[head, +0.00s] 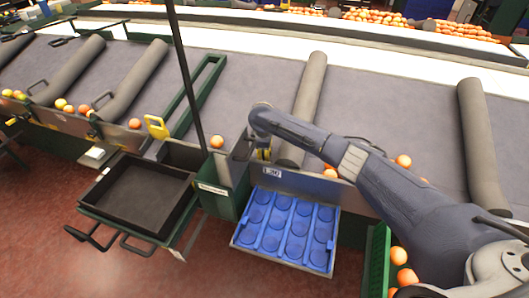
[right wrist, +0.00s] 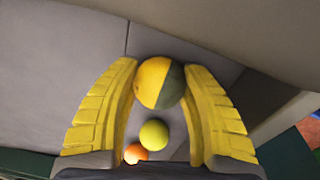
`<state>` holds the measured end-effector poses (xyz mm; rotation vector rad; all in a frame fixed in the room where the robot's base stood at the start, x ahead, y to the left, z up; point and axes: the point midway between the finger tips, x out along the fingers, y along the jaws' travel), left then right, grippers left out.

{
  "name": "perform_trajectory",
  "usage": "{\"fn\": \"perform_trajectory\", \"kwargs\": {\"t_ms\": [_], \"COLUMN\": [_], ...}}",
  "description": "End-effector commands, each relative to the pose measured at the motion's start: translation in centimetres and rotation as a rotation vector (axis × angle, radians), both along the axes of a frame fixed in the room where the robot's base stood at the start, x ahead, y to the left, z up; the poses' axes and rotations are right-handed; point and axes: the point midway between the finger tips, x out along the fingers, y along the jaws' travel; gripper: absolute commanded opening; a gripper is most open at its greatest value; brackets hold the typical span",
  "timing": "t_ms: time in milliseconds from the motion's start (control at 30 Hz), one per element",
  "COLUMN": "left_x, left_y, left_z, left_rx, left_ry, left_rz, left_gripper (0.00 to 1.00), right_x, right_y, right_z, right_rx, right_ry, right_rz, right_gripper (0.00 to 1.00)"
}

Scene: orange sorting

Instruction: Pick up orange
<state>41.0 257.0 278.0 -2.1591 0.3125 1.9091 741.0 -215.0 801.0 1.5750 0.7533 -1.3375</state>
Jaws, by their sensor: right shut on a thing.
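In the right wrist view, my right gripper (right wrist: 158,95) has its yellow fingers shut on an orange (right wrist: 150,82). The fruit is lit yellow-orange on one side and shaded on the other, and sits between the fingertips. A yellowish fruit (right wrist: 155,134) and a smaller-looking orange one (right wrist: 135,153) show lower down between the fingers. In the head view, my right gripper (head: 263,154) points down at the lower edge of the grey belt, just above the blue tray. It is mostly hidden by its arm, and the held orange cannot be made out there. My left gripper is not in view.
A blue tray (head: 237,240) with round hollows hangs in front of the belt (head: 390,110). A black bin (head: 135,228) stands to its left. Grey rollers (head: 304,100) divide the belt. Loose oranges (head: 217,141) lie along its edge, and more sit in a green crate (head: 375,255).

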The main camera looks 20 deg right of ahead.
Motion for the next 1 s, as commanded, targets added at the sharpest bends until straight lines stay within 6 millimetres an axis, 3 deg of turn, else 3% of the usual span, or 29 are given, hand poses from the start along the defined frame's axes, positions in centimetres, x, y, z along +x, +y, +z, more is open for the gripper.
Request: {"fn": "perform_trajectory", "kwargs": {"t_ms": [367,567,767,1000], "left_x": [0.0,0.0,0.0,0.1], "left_y": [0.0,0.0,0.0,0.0], "left_z": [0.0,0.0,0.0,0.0], "left_rx": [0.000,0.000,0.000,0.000], "left_ry": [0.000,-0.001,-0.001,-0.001], "left_rz": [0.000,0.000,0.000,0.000], "left_gripper": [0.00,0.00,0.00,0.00], "right_x": [0.0,0.1,0.1,0.1], "right_y": [-0.1,-0.1,0.0,-0.1], "right_z": [0.2,1.6,4.8,10.6], "right_rx": [-0.001,0.000,0.001,-0.001], "right_ry": [0.000,-0.001,-0.003,-0.004], "right_rz": [0.000,0.000,0.000,0.000], "right_gripper": [0.13,0.13,0.13,0.13]}}
